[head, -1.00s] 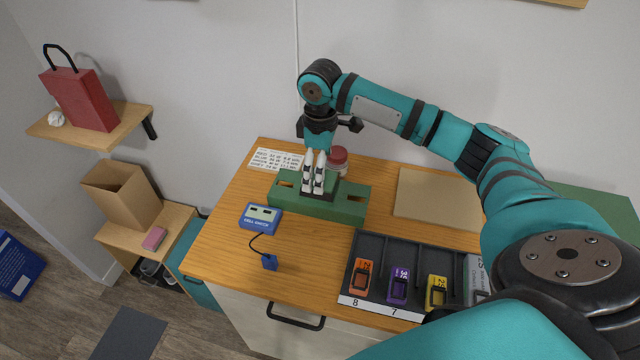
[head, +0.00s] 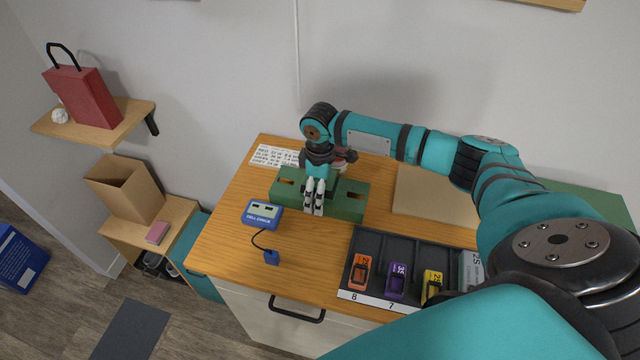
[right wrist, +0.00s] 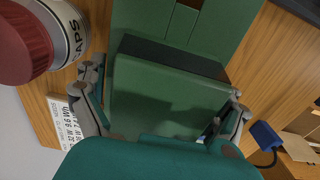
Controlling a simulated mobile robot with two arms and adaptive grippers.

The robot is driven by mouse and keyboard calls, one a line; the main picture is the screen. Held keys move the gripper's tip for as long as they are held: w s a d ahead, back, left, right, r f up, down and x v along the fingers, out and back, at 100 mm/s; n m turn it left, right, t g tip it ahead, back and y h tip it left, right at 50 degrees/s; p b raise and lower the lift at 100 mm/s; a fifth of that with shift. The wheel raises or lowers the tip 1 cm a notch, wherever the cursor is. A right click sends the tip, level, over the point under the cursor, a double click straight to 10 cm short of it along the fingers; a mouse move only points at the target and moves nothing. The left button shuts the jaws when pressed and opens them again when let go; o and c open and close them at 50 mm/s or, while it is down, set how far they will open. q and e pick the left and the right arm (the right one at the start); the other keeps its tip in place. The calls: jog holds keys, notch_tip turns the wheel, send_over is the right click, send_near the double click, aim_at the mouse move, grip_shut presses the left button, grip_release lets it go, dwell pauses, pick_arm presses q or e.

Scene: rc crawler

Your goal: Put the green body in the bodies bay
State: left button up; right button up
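The right wrist view shows a plain green block (right wrist: 165,100) with a dark far edge between my right gripper's fingers (right wrist: 168,118). It looks like the green body, but I cannot be sure it is separate from the green stand (head: 346,205) beneath. In the head view, my right gripper (head: 314,212) points down in front of the middle of the stand. Its fingers are apart, one on each side of the green block; I see no clear grip. No bay label for bodies is readable. My left gripper is out of view.
A dark divided tray (head: 372,240) at the front right holds orange (head: 360,271), purple (head: 396,281) and yellow (head: 433,287) pieces. A blue cell checker (head: 262,214) stands left of it. A red-lidded jar (right wrist: 60,35) is close beside my gripper. A tan board (head: 430,197) lies at right.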

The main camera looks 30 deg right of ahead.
jog(key=c, duration=0.8)
